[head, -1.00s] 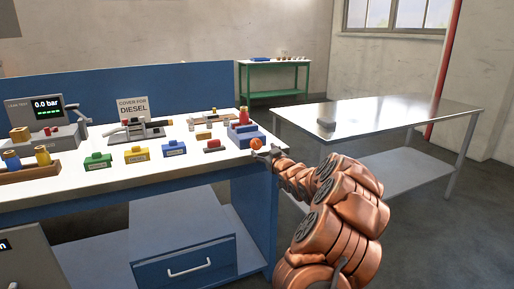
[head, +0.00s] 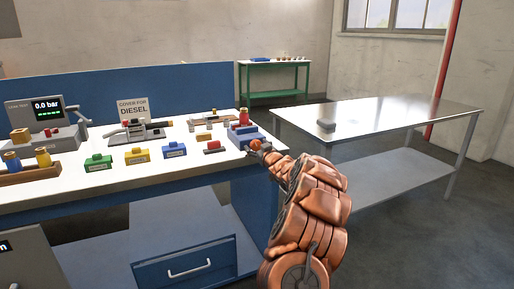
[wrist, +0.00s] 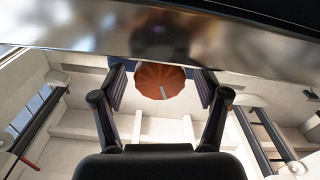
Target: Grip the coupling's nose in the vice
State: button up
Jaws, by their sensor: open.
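The blue vice (head: 241,133) stands at the right end of the white bench, with an orange fluted knob (head: 255,143) on its near right side. A red upright part (head: 244,116), possibly the coupling, shows at the back of the vice; its nose cannot be made out. My gripper (head: 260,147) is at the knob, low beside the bench's right edge. In the wrist view the knob (wrist: 160,82) sits between the two ridged pads of my open gripper (wrist: 161,90), with a small gap at each side. Part of the blue vice shows behind the knob.
Green, yellow and blue blocks (head: 135,155) stand along the bench, left of a small red-topped part (head: 212,146). The DIESEL sign (head: 133,108) and a tester (head: 45,118) are farther left. A steel table (head: 390,115) stands right. A shiny blurred band (wrist: 160,35) crosses the wrist view's top.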

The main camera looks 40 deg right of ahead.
jog(key=shift+c, duration=0.4)
jog(key=c, duration=1.1)
jog(key=shift+r+p, duration=0.1)
jog(key=shift+p, duration=0.5)
jog(key=m+p, duration=0.2)
jog(key=p, duration=0.2)
jog(key=shift+r, duration=0.15)
jog(key=m+p, duration=0.2)
jog(key=p, duration=0.1)
jog(key=shift+m, duration=0.3)
jog(key=shift+f+m+p, duration=0.25)
jog(key=shift+m+p, duration=0.35)
jog(key=shift+p, duration=0.2)
